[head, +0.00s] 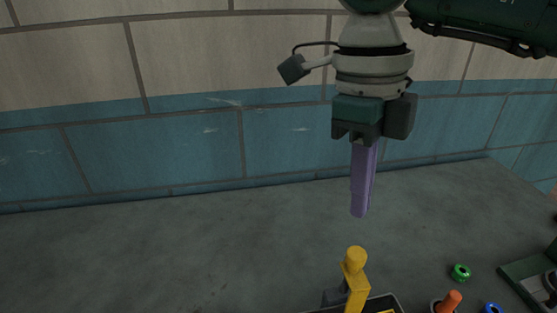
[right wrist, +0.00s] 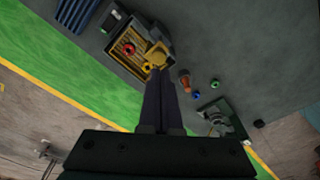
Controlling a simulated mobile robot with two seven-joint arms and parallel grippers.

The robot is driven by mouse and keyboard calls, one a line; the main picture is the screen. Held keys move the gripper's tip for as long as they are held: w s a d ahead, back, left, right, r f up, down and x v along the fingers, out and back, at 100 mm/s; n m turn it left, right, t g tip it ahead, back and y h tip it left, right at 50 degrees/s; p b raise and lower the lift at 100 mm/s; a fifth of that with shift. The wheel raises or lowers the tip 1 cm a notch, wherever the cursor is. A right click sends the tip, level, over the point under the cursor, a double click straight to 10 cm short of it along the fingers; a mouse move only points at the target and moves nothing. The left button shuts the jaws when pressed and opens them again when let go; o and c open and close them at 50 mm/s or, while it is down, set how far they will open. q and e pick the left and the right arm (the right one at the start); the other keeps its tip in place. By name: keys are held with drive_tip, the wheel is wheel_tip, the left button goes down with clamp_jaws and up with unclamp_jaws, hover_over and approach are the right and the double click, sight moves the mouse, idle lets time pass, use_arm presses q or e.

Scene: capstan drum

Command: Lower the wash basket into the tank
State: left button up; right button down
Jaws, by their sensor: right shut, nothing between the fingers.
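My right gripper (head: 360,212) points down with its purple fingers closed together and empty. It is above and behind a yellow upright post with a rounded knob (head: 355,275) in the head view, apart from it. In the right wrist view the gripper's fingertips (right wrist: 160,72) appear just below the yellow post (right wrist: 157,55). The post stands at the edge of a dark open box (right wrist: 116,60) with yellow bars inside and a red ring (right wrist: 129,48). I cannot tell for certain which thing is the wash basket or the tank. My left gripper is out of view.
An orange peg (head: 449,302), a green ring (head: 460,272) and a blue ring (head: 492,308) lie right of the box. A green device (head: 530,280) is farther right. A tiled wall (head: 190,145) stands behind. The grey surface (head: 150,255) left of the post is clear.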

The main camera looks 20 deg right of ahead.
sight(351, 250)
drive_tip(key=shift+f, duration=0.1)
drive_tip(key=shift+s+d+f+b, duration=0.1)
drive_tip(key=shift+s+f+b, duration=0.05)
drive_tip(key=shift+f+b, duration=1.3)
drive_tip(key=shift+s+f+b, duration=0.15)
drive_tip(key=shift+f+b, duration=0.8)
drive_tip(key=shift+f, duration=1)
wheel_tip(351, 250, down, 5)
drive_tip(key=b, duration=0.4)
drive_tip(key=shift+b, duration=0.35)
drive_tip(key=shift+r, duration=0.2)
drive_tip(key=w, duration=0.1)
drive_tip(key=w+a+r+b, duration=0.1)
drive_tip(key=shift+w+a, duration=0.25)
drive_tip(key=shift+w, duration=0.05)
